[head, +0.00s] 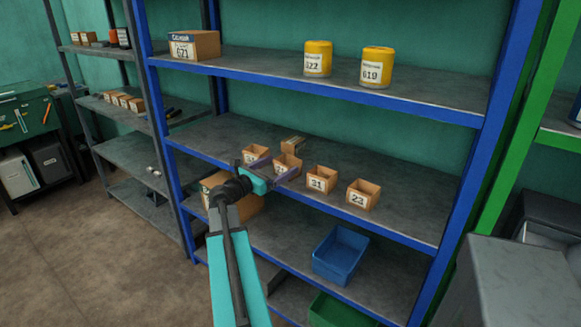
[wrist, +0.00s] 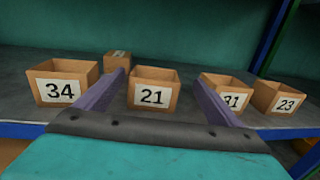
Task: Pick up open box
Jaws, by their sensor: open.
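Several small open cardboard boxes stand in a row on the middle shelf (head: 225,135). In the wrist view they are box 34 (wrist: 62,83), box 21 (wrist: 152,88), box 31 (wrist: 222,92) and box 23 (wrist: 281,97). Box 31 (head: 321,181) and box 23 (head: 362,195) also show clearly in the head view. Another small box (wrist: 117,62) sits behind the row, between 34 and 21. My gripper (head: 274,167) is open and empty at the shelf's front edge. Its purple fingers point at box 21, one on either side of it in the wrist picture. I cannot tell whether they touch it.
The upper shelf holds two yellow cans, 622 (head: 317,59) and 619 (head: 376,67), and a larger box 671 (head: 195,46). Below are a blue bin (head: 340,255), a green bin (head: 338,312) and a cardboard box (head: 238,200). Blue posts flank the shelves.

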